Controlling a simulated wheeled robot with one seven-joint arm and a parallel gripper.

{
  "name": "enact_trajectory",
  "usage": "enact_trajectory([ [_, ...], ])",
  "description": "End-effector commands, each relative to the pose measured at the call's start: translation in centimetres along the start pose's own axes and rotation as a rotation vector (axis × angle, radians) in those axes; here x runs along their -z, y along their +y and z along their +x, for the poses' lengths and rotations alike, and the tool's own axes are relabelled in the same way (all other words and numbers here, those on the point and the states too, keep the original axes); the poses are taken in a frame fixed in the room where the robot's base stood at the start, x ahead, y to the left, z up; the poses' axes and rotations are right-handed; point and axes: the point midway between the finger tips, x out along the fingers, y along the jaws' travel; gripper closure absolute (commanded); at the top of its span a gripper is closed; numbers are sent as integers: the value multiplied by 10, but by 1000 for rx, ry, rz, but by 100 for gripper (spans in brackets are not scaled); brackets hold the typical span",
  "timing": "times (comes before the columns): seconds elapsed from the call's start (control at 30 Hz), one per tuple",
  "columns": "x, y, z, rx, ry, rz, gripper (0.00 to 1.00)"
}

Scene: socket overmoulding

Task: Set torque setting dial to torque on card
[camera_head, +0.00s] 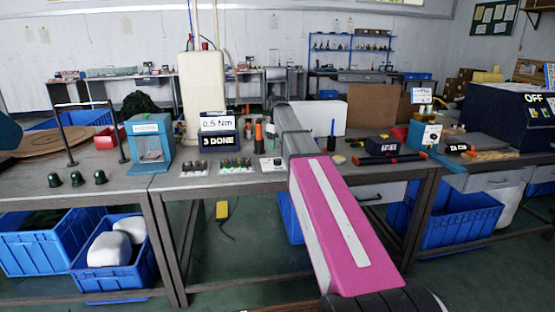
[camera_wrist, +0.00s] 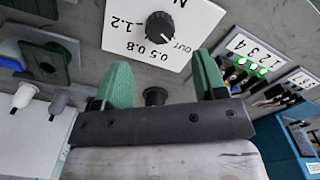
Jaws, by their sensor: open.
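The torque card (camera_head: 215,123) reads "0.5 Nm" and stands above a dark display reading "3 DONE" in the head view. The torque dial is a black round knob (camera_wrist: 160,27) on a white plate (camera_wrist: 186,14), marked 0.5, 0.8, 1.2 and OUT. Its white pointer mark appears to face the OUT side. The dial plate also shows on the bench in the head view (camera_head: 268,166), left of my arm. The head view does not show the fingers clearly.
A numbered tray (camera_wrist: 246,66) with lit green marks lies right of the dial in the wrist view. A blue box (camera_head: 149,143) and dark green domes (camera_head: 78,179) are on the left bench (camera_head: 130,186). Screwdrivers (camera_head: 390,159) lie right of my arm.

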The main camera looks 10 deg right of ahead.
Motion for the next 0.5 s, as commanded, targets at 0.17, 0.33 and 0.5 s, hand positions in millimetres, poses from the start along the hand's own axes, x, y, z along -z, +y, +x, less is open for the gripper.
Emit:
enact_trajectory([
  [0.17, 0, 0, 34, 1, -1, 0, 35],
  [0.33, 0, 0, 57, 0, -1, 0, 35],
  [0.5, 0, 0, 70, 0, 0, 1, 35],
])
